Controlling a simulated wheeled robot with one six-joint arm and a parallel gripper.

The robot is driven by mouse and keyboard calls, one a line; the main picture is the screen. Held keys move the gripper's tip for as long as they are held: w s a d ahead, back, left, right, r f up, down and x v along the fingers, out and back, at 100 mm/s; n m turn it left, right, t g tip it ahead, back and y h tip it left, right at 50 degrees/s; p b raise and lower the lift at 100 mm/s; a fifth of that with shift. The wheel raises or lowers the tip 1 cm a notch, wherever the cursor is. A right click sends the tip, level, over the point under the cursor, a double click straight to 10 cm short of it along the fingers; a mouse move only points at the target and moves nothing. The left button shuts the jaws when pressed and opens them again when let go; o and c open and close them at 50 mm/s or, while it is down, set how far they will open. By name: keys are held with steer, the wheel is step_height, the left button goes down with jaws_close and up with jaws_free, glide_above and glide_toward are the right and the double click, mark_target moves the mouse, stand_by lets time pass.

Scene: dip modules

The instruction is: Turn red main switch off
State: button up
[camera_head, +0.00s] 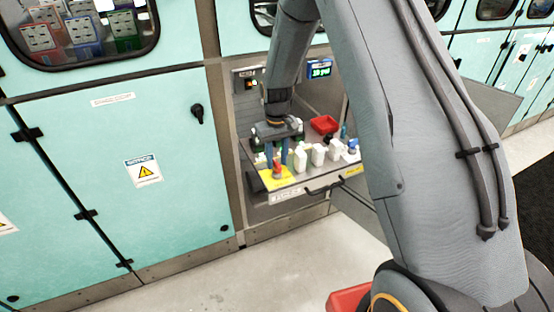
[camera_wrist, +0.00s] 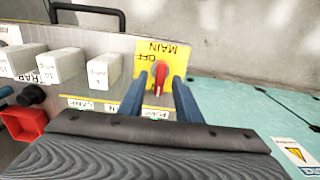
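The red main switch (camera_wrist: 160,76) sits on a yellow plate (camera_wrist: 179,62) marked MAIN and OFF, both upside down in the wrist view. Its red handle stands nearly upright in that picture, with the OFF word just above and left of it. My gripper (camera_wrist: 159,84) is open, with one blue finger on each side of the handle. Gaps seem to show between handle and fingers; contact cannot be told. In the head view the red switch (camera_head: 277,168) is at the left front of the panel, just below my gripper (camera_head: 277,163).
White blocks (camera_wrist: 103,70) stand in a row beside the yellow plate. A red tray (camera_head: 324,124) lies behind them. A black handle (camera_head: 325,188) sticks out from the panel front. Teal cabinets (camera_head: 110,170) flank the bay.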

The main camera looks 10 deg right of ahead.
steer(key=shift+f, duration=0.35)
jaws_close()
